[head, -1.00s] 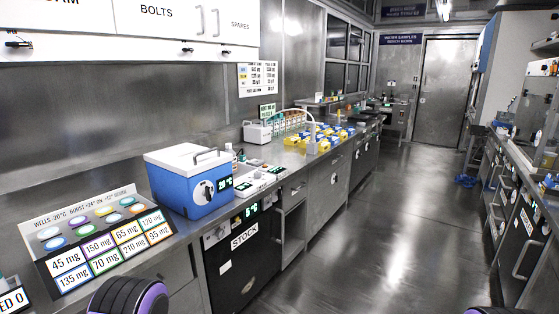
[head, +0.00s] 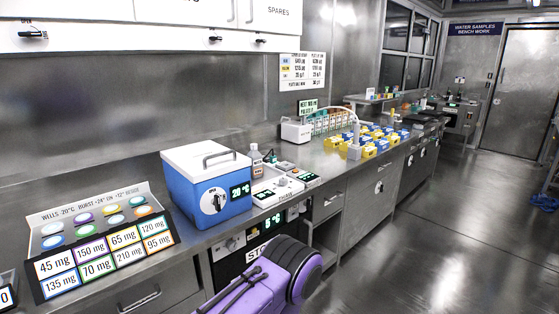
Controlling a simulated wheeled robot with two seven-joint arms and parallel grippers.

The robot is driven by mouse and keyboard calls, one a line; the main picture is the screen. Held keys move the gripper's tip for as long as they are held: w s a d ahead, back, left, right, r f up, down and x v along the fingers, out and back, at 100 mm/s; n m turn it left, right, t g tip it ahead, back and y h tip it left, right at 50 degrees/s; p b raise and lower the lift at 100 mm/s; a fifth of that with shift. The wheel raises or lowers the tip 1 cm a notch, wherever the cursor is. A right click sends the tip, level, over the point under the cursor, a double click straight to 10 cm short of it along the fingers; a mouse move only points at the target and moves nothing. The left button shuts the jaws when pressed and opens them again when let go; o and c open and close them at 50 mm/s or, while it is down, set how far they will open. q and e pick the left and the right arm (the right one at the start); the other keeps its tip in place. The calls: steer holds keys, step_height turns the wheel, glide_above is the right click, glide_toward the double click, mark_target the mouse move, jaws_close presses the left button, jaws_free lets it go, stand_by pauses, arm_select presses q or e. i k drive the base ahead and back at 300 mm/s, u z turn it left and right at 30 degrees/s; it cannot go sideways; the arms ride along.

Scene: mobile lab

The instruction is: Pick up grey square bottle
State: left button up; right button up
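A small pale grey bottle (head: 256,159) stands upright on the bench, just right of the blue cooler box. Its lower part is partly hidden behind the bench devices, and I cannot tell whether it is square. No other grey bottle is clear to me. A purple and black link of my own arm shows at the bottom centre, in front of the bench. Neither of my grippers can be made out in the head view.
The blue cooler box (head: 207,186) with a white lid stands at the bench edge. A tilted panel of labelled wells (head: 100,245) is left of it. Small white devices (head: 280,190) stand right of it. Yellow and blue boxes (head: 368,143) stand farther along.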

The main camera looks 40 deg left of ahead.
mark_target(256, 169)
steer(key=u, duration=0.4)
steer(key=i, duration=0.75)
steer(key=u, duration=0.65)
